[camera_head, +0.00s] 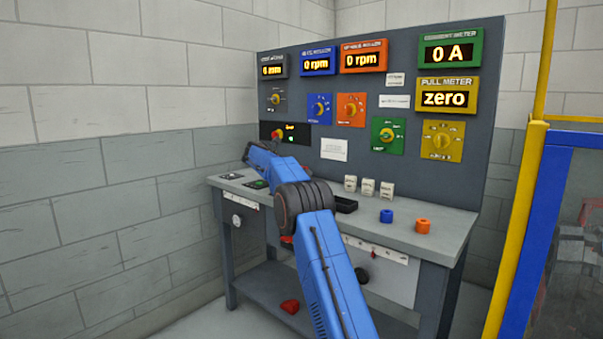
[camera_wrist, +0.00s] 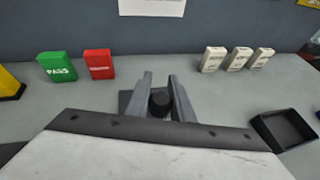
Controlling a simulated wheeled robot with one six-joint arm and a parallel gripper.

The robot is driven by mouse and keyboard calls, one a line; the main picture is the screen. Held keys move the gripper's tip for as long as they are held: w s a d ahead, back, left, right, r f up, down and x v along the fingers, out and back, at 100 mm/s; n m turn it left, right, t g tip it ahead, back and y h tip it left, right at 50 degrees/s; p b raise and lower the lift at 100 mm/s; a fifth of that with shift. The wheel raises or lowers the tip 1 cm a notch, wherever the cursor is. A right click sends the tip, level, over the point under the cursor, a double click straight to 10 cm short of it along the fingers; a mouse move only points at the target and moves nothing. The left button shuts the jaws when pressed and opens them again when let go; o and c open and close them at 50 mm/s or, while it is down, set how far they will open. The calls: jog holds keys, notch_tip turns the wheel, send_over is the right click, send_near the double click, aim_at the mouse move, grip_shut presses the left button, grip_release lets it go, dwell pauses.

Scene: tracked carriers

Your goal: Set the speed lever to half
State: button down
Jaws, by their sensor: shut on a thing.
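A round black knob (camera_wrist: 160,102) shows between the two fingers of my gripper (camera_wrist: 160,92) in the wrist view. The fingers are shut on it, one on each side. A dark base plate shows partly behind the fingers at the bench top. No label or scale is readable at this knob, so its setting cannot be told. In the head view my arm hides the gripper and the held knob. A blue readout (camera_head: 318,62) and an orange readout (camera_head: 362,57) both show 0 rpm. The yellow pull meter (camera_head: 446,98) shows zero.
A green PASS block (camera_wrist: 57,66) and a red block (camera_wrist: 98,64) stand left of the gripper. White blocks (camera_wrist: 237,59) and a black tray (camera_wrist: 283,130) are to the right. A black knob (camera_head: 361,275) sits below the bench front. A yellow post (camera_head: 520,200) stands at the right.

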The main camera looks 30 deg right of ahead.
jog(key=shift+w+d+f, duration=0.15)
jog(key=shift+d+f, duration=0.25)
jog(key=shift+f, duration=0.35)
jog(key=c, duration=1.6)
grip_release()
jog(key=shift+f, duration=0.1)
jog(key=shift+o, duration=0.2)
jog(key=shift+r, duration=0.25)
jog(key=shift+a+r, duration=0.25)
jog(key=shift+a, duration=0.2)
jog(key=v, duration=1.6)
jog(key=shift+a+r, duration=0.15)
